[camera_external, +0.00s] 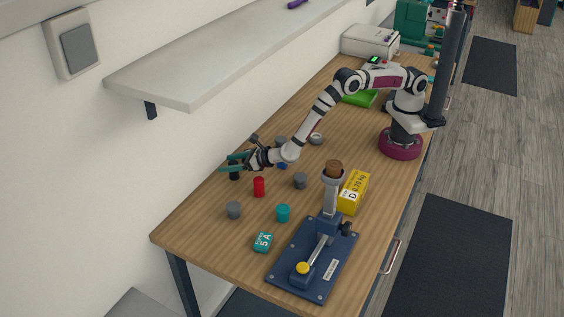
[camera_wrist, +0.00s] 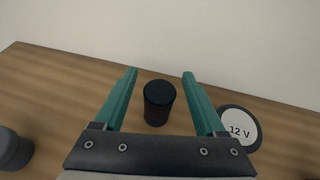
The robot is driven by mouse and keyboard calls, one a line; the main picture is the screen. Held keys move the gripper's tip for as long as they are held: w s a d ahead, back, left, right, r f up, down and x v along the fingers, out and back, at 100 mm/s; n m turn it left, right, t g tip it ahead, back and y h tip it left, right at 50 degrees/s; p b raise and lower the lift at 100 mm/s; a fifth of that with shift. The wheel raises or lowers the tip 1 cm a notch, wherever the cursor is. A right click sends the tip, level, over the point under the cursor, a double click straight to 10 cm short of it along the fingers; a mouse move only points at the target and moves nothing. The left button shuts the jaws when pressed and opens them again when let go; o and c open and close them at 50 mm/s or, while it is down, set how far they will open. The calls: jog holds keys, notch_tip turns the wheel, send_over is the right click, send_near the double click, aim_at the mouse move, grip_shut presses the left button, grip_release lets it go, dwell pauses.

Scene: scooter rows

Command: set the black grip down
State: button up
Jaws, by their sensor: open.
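The black grip (camera_external: 234,175) is a short dark cylinder at the far left of the wooden table, by the wall. In the wrist view the black grip (camera_wrist: 159,104) stands upright on the wood. My gripper (camera_external: 226,163) is open, with its teal fingers over the grip in the external view and partly hiding it. In the wrist view the open fingers of my gripper (camera_wrist: 160,74) are on either side of the grip, with a visible gap on both sides.
A round 12 V piece (camera_wrist: 241,129) is close to the right finger. A red cylinder (camera_external: 259,187), grey cylinders (camera_external: 234,210) and a teal cylinder (camera_external: 283,213) stand nearby. A blue stand (camera_external: 312,262) and yellow box (camera_external: 353,193) are nearer the front. A shelf (camera_external: 220,60) overhangs the back.

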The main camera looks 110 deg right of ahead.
jog(key=v, duration=1)
jog(key=s+d+r+m+g+h, duration=0.3)
jog(key=s+d+r+m+g, duration=0.2)
jog(key=s+d+r+m, duration=0.4)
jog(key=s+d+r+m+g+y, duration=0.1)
jog(key=s+d+r+m+g, duration=0.15)
jog(key=s+m, duration=0.55)
jog(key=s+d+r+m+g+y, duration=0.1)
jog(key=s+r+m+g+y, duration=0.3)
jog(key=s, duration=0.6)
jog(key=s+a+m+y, duration=0.3)
jog(key=s+a+m, duration=0.3)
jog(key=s, duration=0.3)
jog(key=s+a+m+y, duration=0.4)
jog(key=s+a+m, duration=0.2)
jog(key=s+m, duration=0.1)
jog(key=shift+s+a+f+m, duration=0.3)
jog(key=shift+s+f+m, duration=0.1)
jog(key=shift+s, duration=0.5)
